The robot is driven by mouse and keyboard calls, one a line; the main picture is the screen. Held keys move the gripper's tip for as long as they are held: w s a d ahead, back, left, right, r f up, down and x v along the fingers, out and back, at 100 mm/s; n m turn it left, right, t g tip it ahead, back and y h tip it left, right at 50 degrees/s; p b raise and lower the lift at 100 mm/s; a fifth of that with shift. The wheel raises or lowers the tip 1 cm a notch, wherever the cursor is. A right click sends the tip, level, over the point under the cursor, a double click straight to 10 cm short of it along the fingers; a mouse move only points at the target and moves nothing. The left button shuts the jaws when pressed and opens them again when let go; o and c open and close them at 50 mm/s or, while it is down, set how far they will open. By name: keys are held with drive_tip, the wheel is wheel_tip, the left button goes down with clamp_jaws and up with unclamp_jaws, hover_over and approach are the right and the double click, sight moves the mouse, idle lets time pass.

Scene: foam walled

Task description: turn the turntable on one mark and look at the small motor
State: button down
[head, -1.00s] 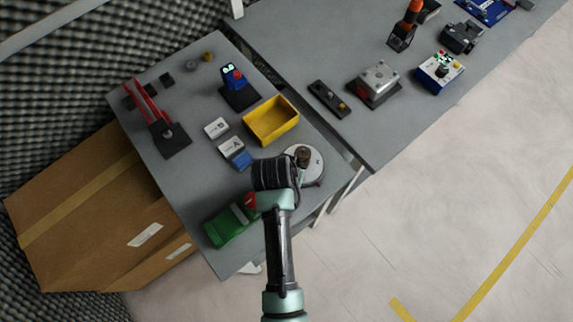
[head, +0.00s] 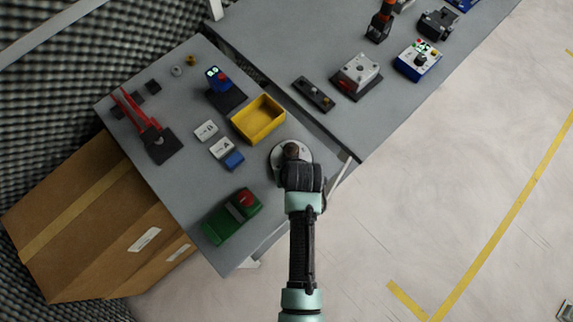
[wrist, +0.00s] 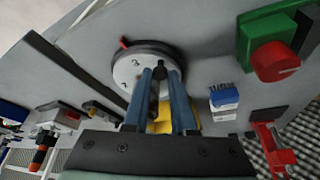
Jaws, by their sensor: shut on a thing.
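The turntable (head: 277,160) is a pale round disc near the front edge of the table. In the wrist view its disc (wrist: 124,72) carries printed numerals, and a red pointer (wrist: 124,43) shows at its dark rim. The small motor appears to be the brown, upright cylinder (head: 291,149) on the disc; in the wrist view it is partly hidden between my fingers. My gripper (wrist: 159,71) is over the disc, with its two blue fingers shut on a dark peg that appears to belong to the turntable. In the head view my wrist hides the disc's near side.
A yellow bin (head: 240,125) stands just behind the turntable. A second table (head: 300,50) adjoins at the right.

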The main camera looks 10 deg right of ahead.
drive_tip(key=shift+d+n, duration=0.35)
drive_tip(key=shift+n, duration=0.35)
drive_tip(key=c, duration=0.8)
unclamp_jaws()
drive_tip(key=shift+y, duration=0.3)
drive_tip(key=shift+o, duration=0.2)
drive_tip(key=shift+s+r, duration=0.1)
drive_tip(key=v, duration=1.2)
drive_tip(key=shift+r, duration=0.35)
drive_tip(key=shift+s, duration=0.1)
